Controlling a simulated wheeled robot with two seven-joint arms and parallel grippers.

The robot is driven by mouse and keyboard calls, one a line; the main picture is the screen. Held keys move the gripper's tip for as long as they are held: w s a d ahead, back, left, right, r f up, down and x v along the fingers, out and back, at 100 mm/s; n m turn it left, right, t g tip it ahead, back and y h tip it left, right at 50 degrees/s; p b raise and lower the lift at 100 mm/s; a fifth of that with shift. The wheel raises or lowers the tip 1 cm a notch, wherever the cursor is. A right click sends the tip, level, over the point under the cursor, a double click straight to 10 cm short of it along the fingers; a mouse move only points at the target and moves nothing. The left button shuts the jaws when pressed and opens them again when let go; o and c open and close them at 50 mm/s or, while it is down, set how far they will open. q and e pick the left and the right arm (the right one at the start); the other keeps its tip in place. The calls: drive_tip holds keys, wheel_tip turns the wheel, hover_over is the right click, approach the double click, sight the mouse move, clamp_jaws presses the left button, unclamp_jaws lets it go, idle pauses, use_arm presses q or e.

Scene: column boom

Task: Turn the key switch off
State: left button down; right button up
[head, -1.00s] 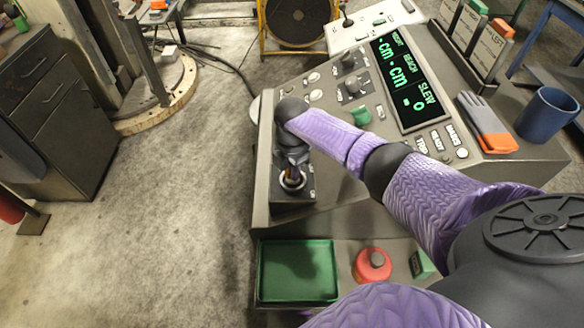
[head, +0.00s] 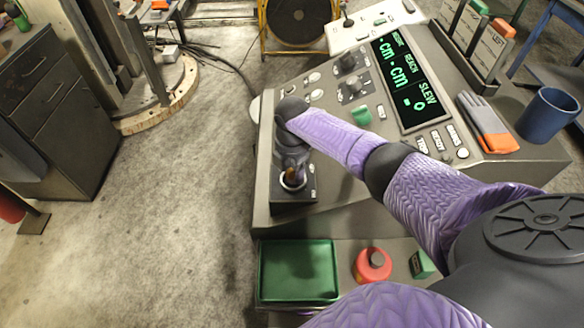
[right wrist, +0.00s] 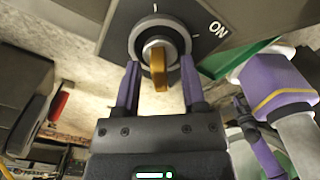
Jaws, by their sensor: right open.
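The key switch (head: 293,181) is on a dark square plate at the near left corner of the grey console. The right wrist view shows its round metal collar (right wrist: 158,38) and a brass key (right wrist: 159,68) standing in it. The key lies upright in that picture, and the "ON" label is to its right. My right gripper (right wrist: 160,78) is open, with one finger on each side of the key and gaps showing beside it. In the head view my right gripper (head: 294,168) is right over the switch and partly hides it. My left gripper is not in view.
The console carries knobs, a green button (head: 361,116), a display (head: 404,82), a glove (head: 487,122) and a blue cup (head: 546,114).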

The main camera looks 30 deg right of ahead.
drive_tip(key=shift+r, duration=0.3)
wheel_tip(320, 180, up, 9)
drive_tip(key=p, duration=0.2)
drive_tip(key=shift+p, duration=0.3)
drive_tip(key=shift+r, duration=0.15)
